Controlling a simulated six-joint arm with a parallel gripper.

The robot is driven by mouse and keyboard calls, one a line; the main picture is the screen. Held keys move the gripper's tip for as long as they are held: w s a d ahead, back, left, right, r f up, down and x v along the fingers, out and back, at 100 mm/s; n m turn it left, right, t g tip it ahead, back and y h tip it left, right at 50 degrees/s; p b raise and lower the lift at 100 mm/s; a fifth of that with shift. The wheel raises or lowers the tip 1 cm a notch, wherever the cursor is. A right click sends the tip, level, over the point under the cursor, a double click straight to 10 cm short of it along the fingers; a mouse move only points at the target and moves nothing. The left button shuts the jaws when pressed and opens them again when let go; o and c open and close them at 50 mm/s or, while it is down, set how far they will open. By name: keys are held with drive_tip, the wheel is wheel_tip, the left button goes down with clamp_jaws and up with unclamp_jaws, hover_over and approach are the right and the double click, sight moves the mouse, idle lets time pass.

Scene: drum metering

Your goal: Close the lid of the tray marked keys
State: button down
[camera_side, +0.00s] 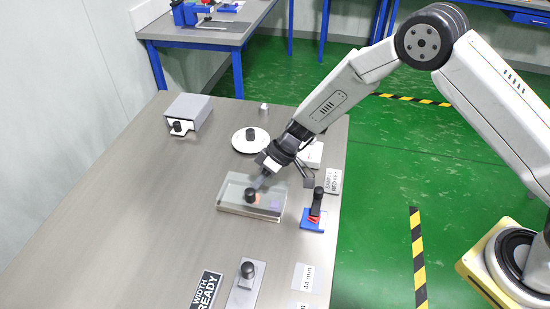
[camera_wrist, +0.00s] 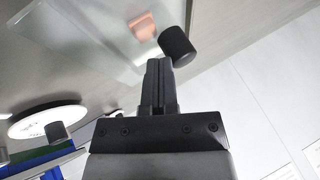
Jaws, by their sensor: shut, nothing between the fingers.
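A shallow tray (camera_side: 235,209) with a clear panel over it sits on the grey table in the side view. A black cylindrical knob (camera_side: 250,195) stands at the panel; the knob also shows in the wrist view (camera_wrist: 177,46). The clear panel (camera_wrist: 90,35) fills the upper left of the wrist view, with an orange piece (camera_wrist: 145,27) seen through it. My gripper (camera_side: 261,183) is shut and empty, close beside the knob; its fingers (camera_wrist: 158,68) are together in the wrist view. Whether they touch the knob is unclear. No "keys" marking is readable.
A white round dish (camera_side: 243,146) with a black knob lies behind the tray, and a grey box (camera_side: 188,112) stands far left. A blue stand with a black handle (camera_side: 316,205) is close on the right. A knobbed plate (camera_side: 245,285) lies in front. The table's left is clear.

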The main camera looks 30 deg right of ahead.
drive_tip(key=shift+s+a, duration=0.8)
drive_tip(key=shift+s, duration=0.1)
drive_tip(key=shift+s+a, duration=0.1)
drive_tip(key=shift+w+d, duration=0.25)
drive_tip(key=shift+d, duration=0.2)
drive_tip(key=w+d, duration=0.2)
drive_tip(key=shift+d, duration=0.4)
drive_tip(key=w+v, duration=0.1)
drive_tip(key=v, duration=0.9)
drive_tip(key=shift+s, duration=0.45)
drive_tip(key=shift+d+r, duration=0.1)
drive_tip(key=shift+d, duration=0.05)
